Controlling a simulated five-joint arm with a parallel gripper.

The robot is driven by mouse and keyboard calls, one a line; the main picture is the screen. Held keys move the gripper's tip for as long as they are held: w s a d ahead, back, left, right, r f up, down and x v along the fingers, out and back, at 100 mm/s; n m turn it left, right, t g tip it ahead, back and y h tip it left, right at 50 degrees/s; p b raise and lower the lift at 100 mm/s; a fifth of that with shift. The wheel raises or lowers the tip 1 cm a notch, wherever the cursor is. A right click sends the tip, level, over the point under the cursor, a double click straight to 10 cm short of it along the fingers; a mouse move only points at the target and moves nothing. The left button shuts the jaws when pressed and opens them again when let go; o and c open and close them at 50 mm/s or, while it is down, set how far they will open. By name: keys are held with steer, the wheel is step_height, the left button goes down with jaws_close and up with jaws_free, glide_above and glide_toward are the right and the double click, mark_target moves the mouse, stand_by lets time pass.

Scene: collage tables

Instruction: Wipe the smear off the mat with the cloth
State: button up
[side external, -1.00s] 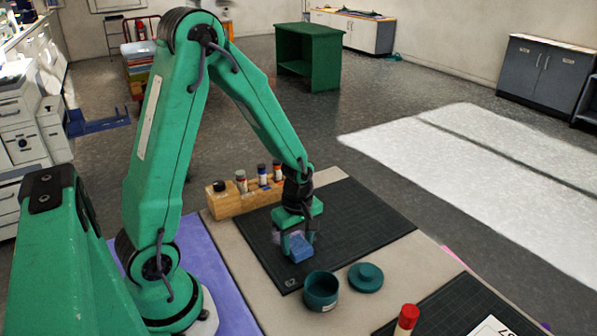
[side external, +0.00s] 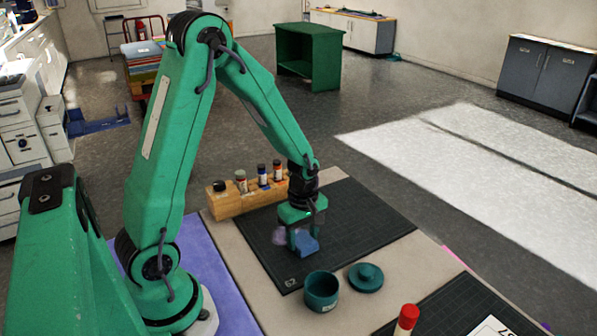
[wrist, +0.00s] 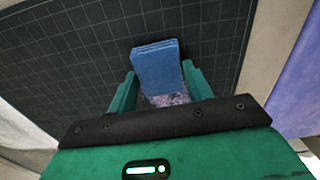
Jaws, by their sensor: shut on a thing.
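The blue folded cloth (side external: 307,244) is held between the fingers of my gripper (side external: 301,240), low at the dark mat (side external: 362,215). In the wrist view the cloth (wrist: 157,66) stands out between the two green fingers of my gripper (wrist: 160,88). A pale purple smear (side external: 279,235) shows on the mat just left of my gripper. Part of the smear (wrist: 168,99) also shows in the wrist view, between the fingers and below the cloth. I cannot tell whether the cloth touches the mat.
A wooden rack (side external: 243,199) with several small bottles stands behind the mat. A teal pot (side external: 321,291) and its lid (side external: 366,277) sit in front of it. A red-capped item (side external: 406,320) stands nearer. The mat's right part is clear.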

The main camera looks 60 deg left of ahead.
steer(key=shift+s+a, duration=0.1)
steer(key=shift+a, duration=0.9)
steer(key=shift+a, duration=1.3)
steer(key=shift+a, duration=0.1)
steer(key=shift+a, duration=1.25)
steer(key=shift+a, duration=0.15)
steer(key=shift+s+a, duration=0.1)
steer(key=shift+a, duration=1.05)
steer(key=shift+w, duration=0.85)
